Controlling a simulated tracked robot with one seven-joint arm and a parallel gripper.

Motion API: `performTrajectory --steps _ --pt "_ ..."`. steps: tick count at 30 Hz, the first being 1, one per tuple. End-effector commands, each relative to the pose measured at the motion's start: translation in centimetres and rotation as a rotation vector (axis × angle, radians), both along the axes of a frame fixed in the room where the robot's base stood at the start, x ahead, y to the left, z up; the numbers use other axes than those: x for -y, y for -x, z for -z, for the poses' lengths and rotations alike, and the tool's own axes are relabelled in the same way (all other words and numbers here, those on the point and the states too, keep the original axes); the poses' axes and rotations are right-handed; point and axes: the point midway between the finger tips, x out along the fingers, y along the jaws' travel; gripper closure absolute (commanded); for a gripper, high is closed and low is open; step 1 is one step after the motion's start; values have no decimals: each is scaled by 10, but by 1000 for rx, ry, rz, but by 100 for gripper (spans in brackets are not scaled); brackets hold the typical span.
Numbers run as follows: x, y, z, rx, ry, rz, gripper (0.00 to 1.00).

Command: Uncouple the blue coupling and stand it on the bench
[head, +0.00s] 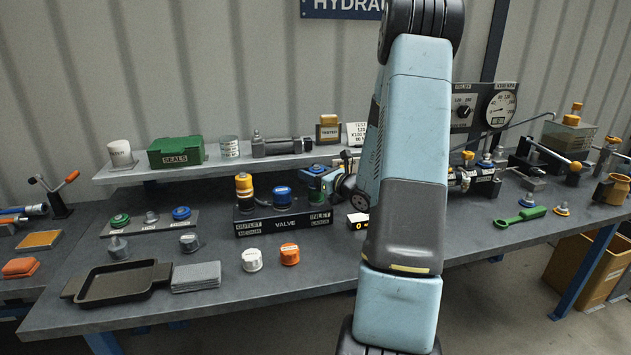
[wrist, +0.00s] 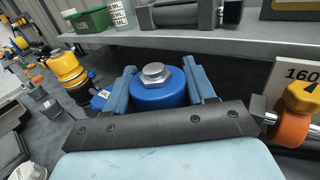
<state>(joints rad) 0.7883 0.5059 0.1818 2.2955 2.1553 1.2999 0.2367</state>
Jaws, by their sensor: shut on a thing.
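In the wrist view the blue coupling (wrist: 152,95), with a metal hex top, is between the two fingers of my gripper (wrist: 160,84), which is shut on it. The coupling looks upright. In the head view my gripper (head: 338,183) is at the right end of the black valve block (head: 284,225), by the inlet label, and is partly hidden by my arm. A blue top (head: 317,169) shows there beside a green part. I cannot tell whether the coupling is still seated on the block. A yellow coupling (head: 244,188) stands on the block's outlet side.
The bench (head: 225,300) has clear room at its front middle. White (head: 252,260) and orange (head: 290,254) caps stand before the block. A black tray (head: 118,285) and grey cloth (head: 196,277) lie left. A shelf (head: 215,165) runs behind; a gauge panel (head: 483,105) stands right.

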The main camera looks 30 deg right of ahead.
Motion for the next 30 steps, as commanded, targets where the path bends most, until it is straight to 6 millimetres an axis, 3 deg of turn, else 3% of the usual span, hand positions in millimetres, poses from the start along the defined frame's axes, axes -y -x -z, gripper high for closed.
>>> performTrajectory --steps 11,30 --pt "1 0 -1 1 1 1 94" --pt "1 0 -21 1 1 1 94"
